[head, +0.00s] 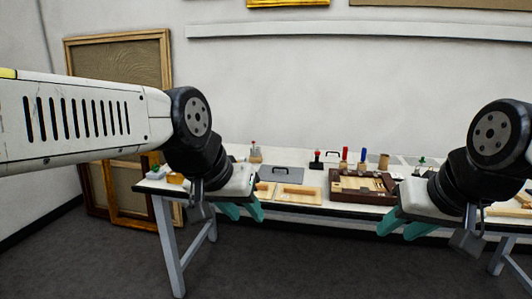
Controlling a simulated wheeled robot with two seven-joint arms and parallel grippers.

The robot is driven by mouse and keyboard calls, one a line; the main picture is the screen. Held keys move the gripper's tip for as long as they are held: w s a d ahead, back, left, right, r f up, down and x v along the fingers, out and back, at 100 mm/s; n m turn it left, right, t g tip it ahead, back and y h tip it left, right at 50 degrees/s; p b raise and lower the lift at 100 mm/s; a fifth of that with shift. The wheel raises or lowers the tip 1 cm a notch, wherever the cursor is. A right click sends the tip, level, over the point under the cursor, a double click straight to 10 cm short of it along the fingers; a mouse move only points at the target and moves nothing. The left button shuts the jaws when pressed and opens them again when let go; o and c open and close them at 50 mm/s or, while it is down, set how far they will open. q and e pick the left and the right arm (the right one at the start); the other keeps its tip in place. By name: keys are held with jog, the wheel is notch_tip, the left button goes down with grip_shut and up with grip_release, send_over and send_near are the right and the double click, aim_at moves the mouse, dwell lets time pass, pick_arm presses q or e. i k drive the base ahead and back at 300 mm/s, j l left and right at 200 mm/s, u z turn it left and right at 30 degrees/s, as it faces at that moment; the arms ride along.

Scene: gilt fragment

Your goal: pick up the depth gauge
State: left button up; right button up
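I cannot tell for sure which of the small items on the table (300,154) is the depth gauge. My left gripper (242,210) is at the table's front edge, left of the wooden boards (297,194). Its teal fingers point down and stand apart, with nothing seen between them. My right gripper (403,226) is in front of the table, right of the dark brown tray (337,187). Its teal fingers are also apart and empty. My arms hide parts of the table's left and right.
A grey plate with a black handle (287,176) lies behind the boards. Framed panels (117,60) lean at left. Floor in front is clear.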

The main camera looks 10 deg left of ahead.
aim_at(257, 151)
jog(key=i+j+u, duration=0.2)
jog(key=i+j, duration=0.2)
jog(key=i+j+u, duration=0.25)
jog(key=i, duration=0.3)
jog(key=i+j+u, duration=0.2)
jog(key=i, duration=0.35)
jog(key=i+j+u, duration=0.2)
jog(key=i, duration=0.35)
